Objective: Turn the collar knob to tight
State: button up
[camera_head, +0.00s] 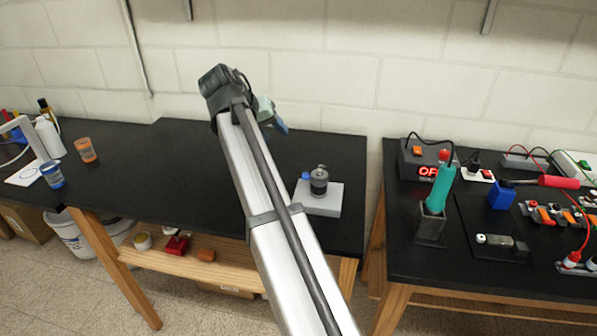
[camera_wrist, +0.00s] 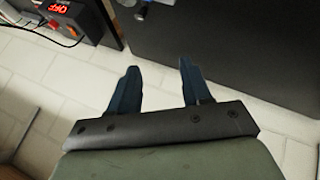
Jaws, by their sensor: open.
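A small fixture stands on a pale grey base plate (camera_head: 322,204) on the left black bench. It has a dark upright cylinder (camera_head: 319,186) with a lighter grey top and a small blue knob (camera_head: 306,176) at its left side. I cannot tell which part is the collar knob or how far it is turned. My gripper (camera_head: 281,126) is mostly hidden behind my wrist in the head view, above and behind the fixture, near the wall. In the wrist view my gripper (camera_wrist: 157,70) is open, with two dark blue fingers apart and nothing between them.
The right bench holds a box with a red OFF display (camera_head: 428,172), a teal-handled tool (camera_head: 438,190) in a holder, and several cables. Orange (camera_head: 86,150) and blue (camera_head: 52,175) cups stand at far left. A gap separates the benches.

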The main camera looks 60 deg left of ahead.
jog(key=d+n, duration=0.1)
jog(key=n, duration=0.3)
jog(key=n+g+h, duration=0.1)
jog(key=n+h, duration=0.1)
jog(key=n, duration=0.8)
send_near(305, 176)
jog(key=x, duration=0.5)
jog(key=a+x, duration=0.1)
jog(key=x, duration=0.2)
jog(key=shift+s, duration=0.15)
grip_shut()
